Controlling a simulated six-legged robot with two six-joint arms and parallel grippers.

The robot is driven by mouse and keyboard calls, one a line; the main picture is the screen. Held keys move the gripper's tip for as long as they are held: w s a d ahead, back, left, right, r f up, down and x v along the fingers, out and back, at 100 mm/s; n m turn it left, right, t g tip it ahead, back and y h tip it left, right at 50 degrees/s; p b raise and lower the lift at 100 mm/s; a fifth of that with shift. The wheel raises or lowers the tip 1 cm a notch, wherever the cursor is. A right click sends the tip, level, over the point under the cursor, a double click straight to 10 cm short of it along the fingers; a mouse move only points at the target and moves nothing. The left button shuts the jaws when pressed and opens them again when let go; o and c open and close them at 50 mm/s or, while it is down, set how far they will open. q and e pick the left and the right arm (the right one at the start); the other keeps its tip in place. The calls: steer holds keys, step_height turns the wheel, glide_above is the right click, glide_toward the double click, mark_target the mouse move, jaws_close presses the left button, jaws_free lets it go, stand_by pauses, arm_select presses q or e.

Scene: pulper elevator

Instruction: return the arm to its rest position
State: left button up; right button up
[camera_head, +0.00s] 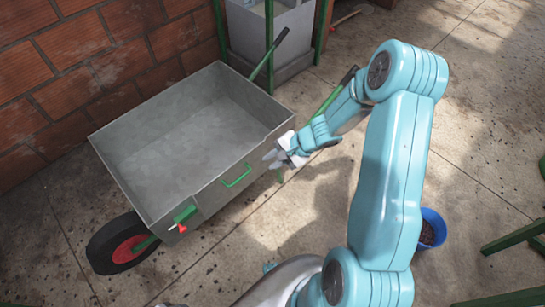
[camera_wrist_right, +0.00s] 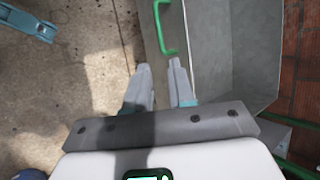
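My right arm (camera_head: 393,165), light blue, reaches up and bends back to the left in the head view. Its gripper (camera_head: 272,160) is beside the near right side of a grey metal cart (camera_head: 215,207), close to the green handle (camera_head: 237,176). I cannot tell whether it touches the cart. In the right wrist view the two fingers of the gripper (camera_wrist_right: 159,68) stand a little apart with nothing between them. The green handle (camera_wrist_right: 163,30) shows just beyond the fingertips. My left gripper cannot be made out.
The cart's tub is empty; its black wheel (camera_head: 122,245) has a red hub. A brick wall (camera_head: 90,60) is behind. A blue bucket (camera_head: 438,222) with dark contents is right of my arm. Green bars (camera_head: 515,237) stand at far right. Open concrete floor lies at upper right.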

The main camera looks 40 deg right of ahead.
steer(key=s+a+n+g+p, duration=0.3)
steer(key=s+a+n, duration=0.4)
steer(key=a, duration=0.4)
steer(key=s+a+f+n+g+h+p, duration=0.1)
steer(key=s+a+n+p, duration=0.4)
steer(key=a, duration=0.6)
steer(key=shift+s+a+n+g, duration=0.3)
steer(key=shift+s+n+g, duration=0.6)
steer(key=shift+s+n, duration=0.2)
